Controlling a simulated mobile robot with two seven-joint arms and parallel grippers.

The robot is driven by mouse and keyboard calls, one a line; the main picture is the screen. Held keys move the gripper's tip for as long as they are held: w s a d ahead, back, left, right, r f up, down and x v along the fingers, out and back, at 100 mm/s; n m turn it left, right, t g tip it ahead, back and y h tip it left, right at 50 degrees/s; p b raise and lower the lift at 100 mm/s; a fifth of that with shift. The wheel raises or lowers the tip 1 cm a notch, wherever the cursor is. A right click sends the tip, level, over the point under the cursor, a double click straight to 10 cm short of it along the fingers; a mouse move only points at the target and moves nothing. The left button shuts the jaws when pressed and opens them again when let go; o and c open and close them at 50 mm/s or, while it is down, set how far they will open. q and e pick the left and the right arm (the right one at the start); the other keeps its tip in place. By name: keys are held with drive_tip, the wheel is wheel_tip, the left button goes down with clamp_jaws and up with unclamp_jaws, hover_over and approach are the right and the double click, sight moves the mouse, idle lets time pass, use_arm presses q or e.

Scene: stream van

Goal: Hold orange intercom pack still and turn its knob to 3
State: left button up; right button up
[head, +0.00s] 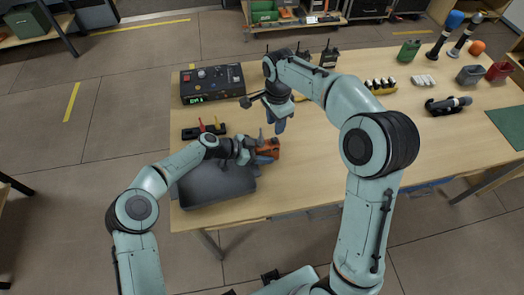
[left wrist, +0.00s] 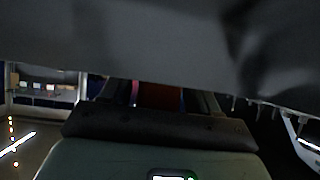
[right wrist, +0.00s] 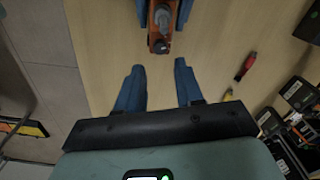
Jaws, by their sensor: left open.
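The orange intercom pack (head: 269,148) is on the wooden table near its front left part. It shows at the top of the right wrist view (right wrist: 159,43), with a grey knob (right wrist: 163,18) facing that camera. My left gripper (head: 266,155) is at the pack, its blue fingers open on either side of it; contact cannot be told. My right gripper (right wrist: 157,66) is open and empty, pointing toward the pack from a short distance. It is above the pack in the head view (head: 279,124).
A black control box (head: 212,83) with a lit display stands at the back left. A black holder (head: 204,131) with red and yellow items is left of the pack. Radios (head: 329,57) stand behind my right arm.

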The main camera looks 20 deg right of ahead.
sight(275, 138)
use_arm(q)
drive_tip(key=c, duration=0.9)
use_arm(e)
drive_tip(key=m, duration=0.3)
drive_tip(key=f+m, duration=0.1)
drive_tip(key=m, duration=0.3)
drive_tip(key=shift+f, duration=2.9)
drive_tip(key=shift+f+n, duration=0.15)
drive_tip(key=shift+n, duration=0.15)
drive_tip(key=n, duration=0.7)
drive_tip(key=shift+n, duration=0.4)
